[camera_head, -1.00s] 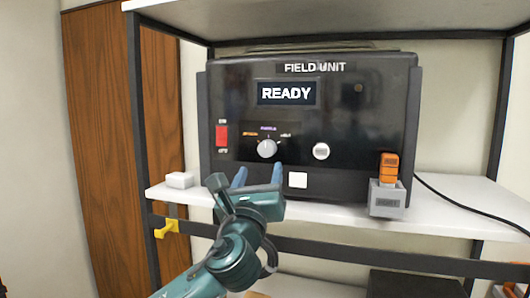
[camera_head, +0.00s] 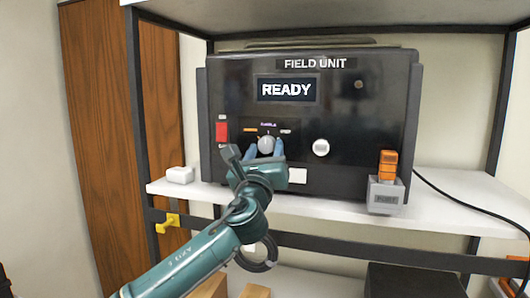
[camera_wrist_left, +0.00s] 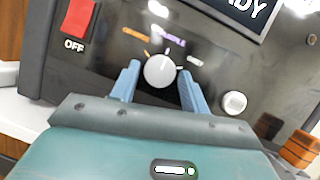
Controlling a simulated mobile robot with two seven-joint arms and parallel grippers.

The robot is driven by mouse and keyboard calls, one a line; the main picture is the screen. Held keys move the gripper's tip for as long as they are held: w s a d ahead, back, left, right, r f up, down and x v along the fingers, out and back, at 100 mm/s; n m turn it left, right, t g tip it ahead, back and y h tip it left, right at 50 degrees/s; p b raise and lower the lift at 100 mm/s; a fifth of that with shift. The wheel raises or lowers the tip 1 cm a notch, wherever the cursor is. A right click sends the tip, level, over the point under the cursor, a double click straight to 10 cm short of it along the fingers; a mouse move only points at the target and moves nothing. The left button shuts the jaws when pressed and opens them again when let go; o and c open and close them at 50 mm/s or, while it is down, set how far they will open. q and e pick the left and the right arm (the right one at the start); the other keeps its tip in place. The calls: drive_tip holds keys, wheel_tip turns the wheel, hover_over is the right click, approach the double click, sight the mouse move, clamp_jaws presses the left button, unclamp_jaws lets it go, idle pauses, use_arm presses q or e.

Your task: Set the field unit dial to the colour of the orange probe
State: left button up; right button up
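The field unit (camera_head: 350,115) is a black box on the shelf with its screen reading READY. Its white round dial (camera_head: 267,143) has an orange label at upper left, a purple one above and a pale one at right. My left gripper (camera_head: 264,149) is open with its blue fingers on either side of the dial. The left wrist view shows the dial (camera_wrist_left: 159,71) between the fingertips, with small gaps visible; contact is not clear. Where the dial points is hard to tell. The orange probe (camera_head: 388,164) stands in a grey holder (camera_head: 385,196) at the right front.
A red switch (camera_head: 222,132) is left of the dial, with OFF below it. A white round knob (camera_head: 321,148) and a white square (camera_head: 298,176) are to the right. A small white block (camera_head: 180,175) lies at the shelf's left. A black cable (camera_head: 455,205) runs right.

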use_arm(q)
drive_tip(key=c, duration=0.7)
